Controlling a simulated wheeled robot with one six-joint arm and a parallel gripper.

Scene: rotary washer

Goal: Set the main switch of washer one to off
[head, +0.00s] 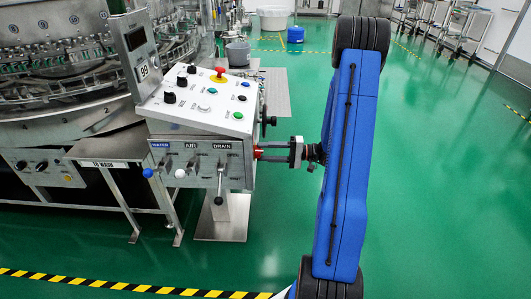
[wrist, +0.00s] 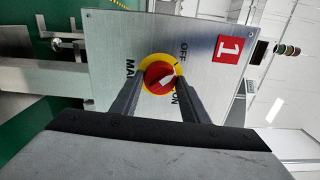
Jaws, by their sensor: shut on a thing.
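The main switch is a red knob (wrist: 154,76) with a white mark on a yellow disc, on a grey plate with MAIN, OFF and ON lettering. In the wrist view OFF is at the upper right of the knob and ON at the lower right. The white mark slants; I cannot tell exactly which label it points to. A red plate (wrist: 229,49) reads 1. My gripper (wrist: 160,82) is shut on the knob, a finger on each side. In the head view my gripper (head: 270,151) reaches the right side of the control box, where a little red of the switch (head: 257,153) shows.
The control box (head: 203,106) has several buttons and knobs on its sloped top, with WATER, AIR and DRAIN levers on its front. A black knob (head: 269,121) sticks out above my gripper. A steel table (head: 110,146) stands left. Green floor is open at right.

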